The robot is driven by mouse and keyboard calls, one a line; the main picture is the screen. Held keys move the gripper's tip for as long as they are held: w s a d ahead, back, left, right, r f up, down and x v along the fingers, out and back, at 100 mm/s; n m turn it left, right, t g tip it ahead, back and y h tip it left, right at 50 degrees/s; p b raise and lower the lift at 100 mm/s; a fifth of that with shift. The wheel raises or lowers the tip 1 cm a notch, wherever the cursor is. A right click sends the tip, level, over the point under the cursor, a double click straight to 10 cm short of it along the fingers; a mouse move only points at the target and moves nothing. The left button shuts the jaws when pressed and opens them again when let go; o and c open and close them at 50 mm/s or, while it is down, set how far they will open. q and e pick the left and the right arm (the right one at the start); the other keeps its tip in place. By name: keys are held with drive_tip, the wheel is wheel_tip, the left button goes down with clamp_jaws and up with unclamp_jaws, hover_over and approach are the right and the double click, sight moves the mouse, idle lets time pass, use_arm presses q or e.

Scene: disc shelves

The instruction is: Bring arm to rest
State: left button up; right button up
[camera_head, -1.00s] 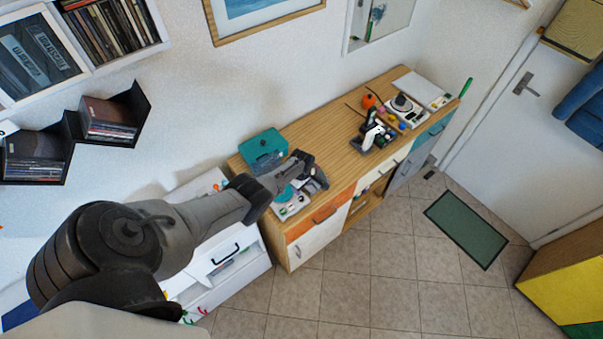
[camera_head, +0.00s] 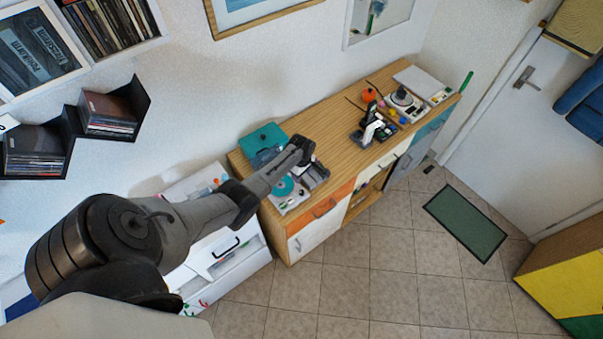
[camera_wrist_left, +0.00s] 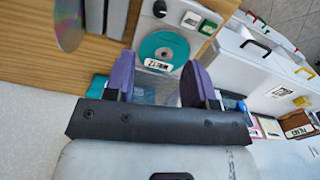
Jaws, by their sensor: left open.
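My left gripper (camera_head: 303,152) is at the end of the arm coming in from the left, above the left end of the wooden sideboard (camera_head: 345,122). In the left wrist view its two purple fingers (camera_wrist_left: 160,78) stand apart with nothing gripped between them. A teal disc (camera_wrist_left: 165,50) with a white label lies on a white player beyond the fingertips. In the head view this teal disc (camera_head: 283,187) lies just below the arm. My right gripper is not in view.
A black-and-white device (camera_head: 374,128) and a white turntable-like unit (camera_head: 403,99) stand farther right on the sideboard. Wall shelves with discs (camera_head: 108,115) hang at the left. A white drawer unit (camera_head: 225,255) is below the arm.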

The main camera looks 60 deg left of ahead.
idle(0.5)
use_arm(q)
drive_tip(key=w+d+r+m+t+y, duration=0.1)
drive_tip(key=w+r+m, duration=0.3)
drive_tip(key=r+m, duration=0.4)
drive_tip(key=w+d+r+m+t+y, duration=0.1)
drive_tip(key=w+r+m+t, duration=0.1)
drive_tip(key=w+r+m, duration=0.4)
drive_tip(key=s+d+r+m+t+y, duration=0.1)
drive_tip(key=d+r+m+t, duration=0.1)
drive_tip(key=d+r+m, duration=0.45)
drive_tip(key=s+d+r+m+t, duration=0.2)
drive_tip(key=s+d+r, duration=0.45)
drive_tip(key=d, duration=0.35)
drive_tip(key=s+d+t+h, duration=0.1)
drive_tip(key=s+d+h, duration=0.1)
drive_tip(key=s+d, duration=0.65)
drive_tip(key=s+d+f+g, duration=0.2)
drive_tip(key=s+f, duration=0.3)
drive_tip(key=s, duration=0.4)
drive_tip(key=s+d+f+m+g+h, duration=0.1)
drive_tip(key=s+d+f+g, duration=0.1)
drive_tip(key=s+f, duration=0.3)
drive_tip(key=s, duration=0.4)
drive_tip(key=shift+d, duration=0.2)
